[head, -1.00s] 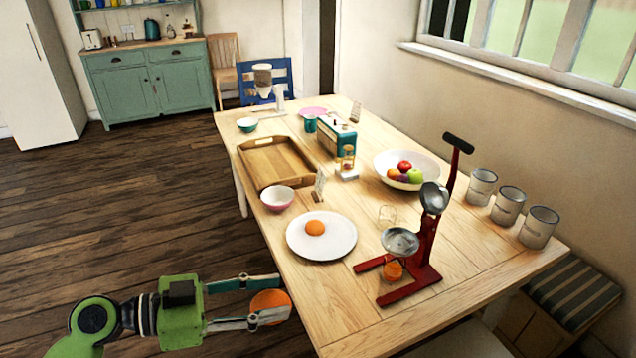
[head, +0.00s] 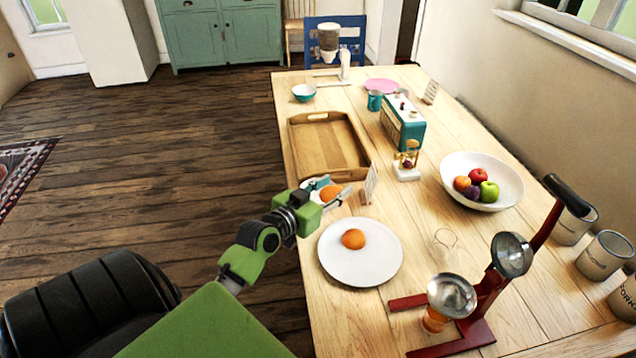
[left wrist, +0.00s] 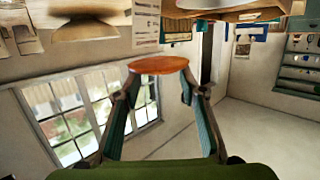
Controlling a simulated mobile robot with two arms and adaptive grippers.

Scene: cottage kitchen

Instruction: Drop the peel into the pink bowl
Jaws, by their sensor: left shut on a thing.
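My left gripper (head: 334,191) is shut on an orange peel half (head: 328,194), near the table's left edge beside the tray. The peel also shows in the left wrist view (left wrist: 158,65), between the two fingertips. The pink bowl cannot be made out clearly now; my gripper covers the spot by the tray and small card where it stood in the earlier head view. I cannot tell how far the peel is above it. My right gripper is not in view.
A white plate (head: 335,262) with an orange piece (head: 353,239) lies just in front. A red juicer (head: 490,285) stands front right. A wooden tray (head: 292,150), a small card (head: 370,184) and a fruit bowl (head: 505,190) are near.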

